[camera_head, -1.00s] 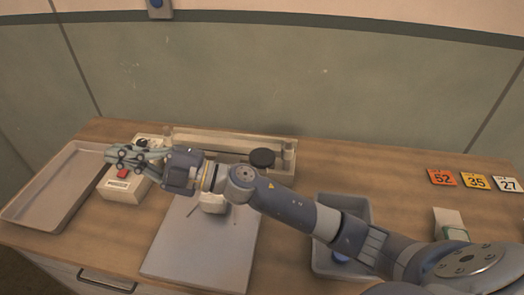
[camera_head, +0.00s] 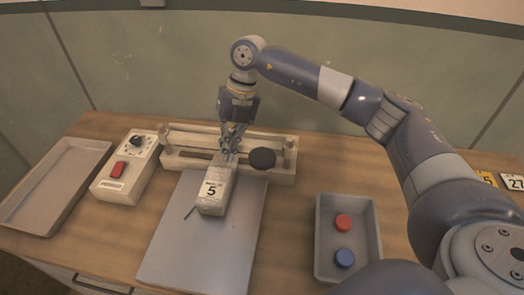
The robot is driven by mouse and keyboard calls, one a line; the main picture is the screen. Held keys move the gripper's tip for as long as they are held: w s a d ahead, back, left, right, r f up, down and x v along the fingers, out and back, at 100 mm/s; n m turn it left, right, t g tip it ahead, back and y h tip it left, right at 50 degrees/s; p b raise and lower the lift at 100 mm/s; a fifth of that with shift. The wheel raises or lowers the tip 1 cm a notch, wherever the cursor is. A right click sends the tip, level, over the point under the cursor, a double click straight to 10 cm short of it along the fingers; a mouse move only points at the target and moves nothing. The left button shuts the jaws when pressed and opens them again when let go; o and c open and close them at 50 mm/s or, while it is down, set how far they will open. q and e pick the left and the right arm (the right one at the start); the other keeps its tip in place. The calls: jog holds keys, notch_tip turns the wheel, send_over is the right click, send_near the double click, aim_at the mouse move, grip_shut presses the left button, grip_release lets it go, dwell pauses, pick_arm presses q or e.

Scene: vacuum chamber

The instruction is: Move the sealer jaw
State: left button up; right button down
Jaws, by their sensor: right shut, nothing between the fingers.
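The sealer (camera_head: 283,177) is a long cream unit at the back of the table. Its jaw (camera_head: 190,139) appears to be the pale bar across the back, between two end posts; a round black knob (camera_head: 262,158) sits on its right part. My right gripper (camera_head: 230,148) points down over the middle of the sealer, left of the knob, fingers closed and empty. A silvery pouch (camera_head: 213,191) labelled 5 lies just in front, its far end by the fingertips; whether they touch it is unclear. My left gripper is out of view.
A control box (camera_head: 125,171) with a red switch and black dial stands left of the sealer. A grey plate (camera_head: 200,250) lies under the pouch. An empty tray (camera_head: 50,190) is far left. A grey bin (camera_head: 364,240) holds a red and a blue disc. Number cards lie right.

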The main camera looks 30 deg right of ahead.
aim_at(262, 155)
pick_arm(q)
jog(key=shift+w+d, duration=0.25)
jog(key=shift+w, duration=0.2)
pick_arm(e)
jog(key=w+d+r+m+h, duration=0.1)
jog(key=d+r+h, duration=0.2)
jog(key=d, duration=0.7)
jog(key=shift+m, duration=0.3)
jog(key=shift+f, duration=0.1)
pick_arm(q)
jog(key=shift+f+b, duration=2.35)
pick_arm(e)
jog(key=shift+s+a+f, duration=0.1)
jog(key=shift+s+f, duration=0.05)
jog(key=shift+f, duration=1.55)
jog(key=shift+s+a+f, duration=0.1)
jog(key=shift+s+f, duration=0.05)
jog(key=shift+f, duration=1.55)
